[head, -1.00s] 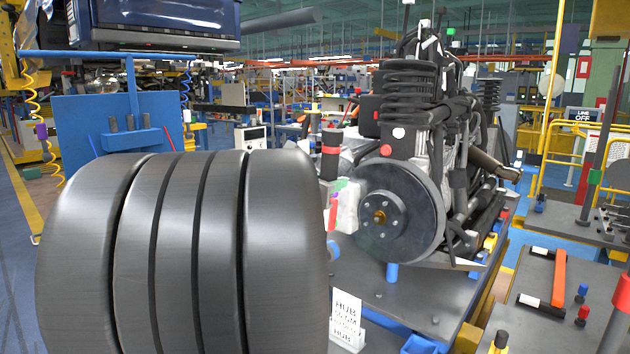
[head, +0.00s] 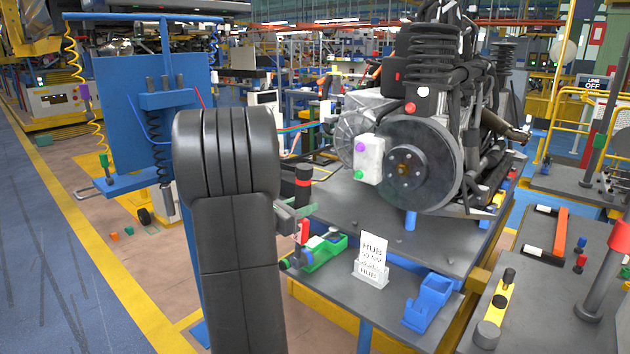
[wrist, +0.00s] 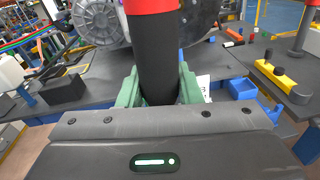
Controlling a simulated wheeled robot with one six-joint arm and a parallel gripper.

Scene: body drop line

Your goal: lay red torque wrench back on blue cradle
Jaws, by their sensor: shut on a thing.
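My gripper (wrist: 158,92) is shut on the red torque wrench (wrist: 157,50), seen in the wrist view as a thick black shaft with a red band, upright between green fingers. In the head view the wrench (head: 303,178) shows beside my arm as a black cylinder with a red band; my arm hides most of the gripper. The blue cradle (head: 428,302) is empty on the grey bench, right of and nearer than the wrench. It seems to show right of the gripper in the wrist view (wrist: 242,88). The wrench is apart from it.
The hub disc (head: 405,165) and engine assembly stand behind. A second table (head: 560,290) at right holds a yellow holder and an orange-handled thing.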

